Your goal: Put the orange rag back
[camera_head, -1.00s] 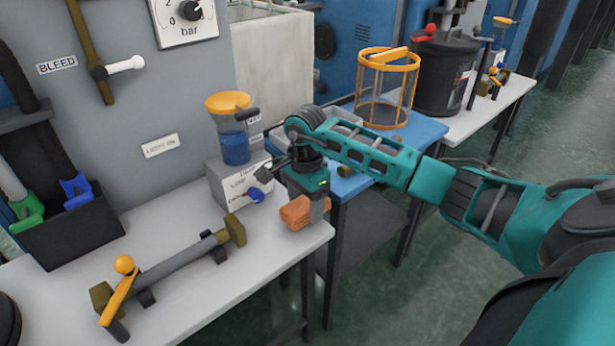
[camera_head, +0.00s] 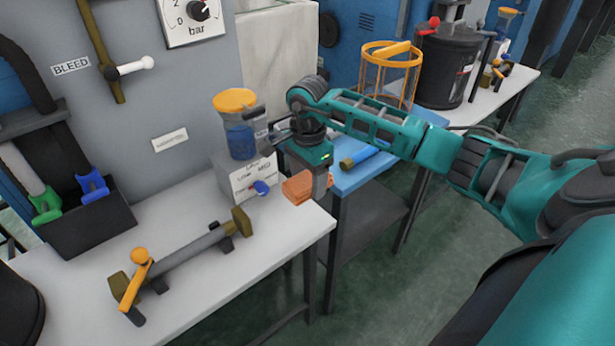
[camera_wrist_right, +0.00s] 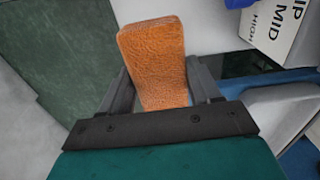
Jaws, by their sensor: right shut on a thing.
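The orange rag (camera_head: 298,187) is a folded, textured block. My right gripper (camera_head: 318,185) is shut on it, above the right front corner of the white table (camera_head: 190,285). In the right wrist view the rag (camera_wrist_right: 155,60) sits between the two dark fingers of the gripper (camera_wrist_right: 160,90) and sticks out past them. Whether the rag touches the table cannot be told. My left gripper is not in view.
A label box with a blue knob and an orange-topped blue jar (camera_head: 238,125) stands behind the rag. A pipe piece with an orange lever (camera_head: 190,250) lies to the left. A blue table (camera_head: 350,178) with a wire basket (camera_head: 388,75) stands to the right.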

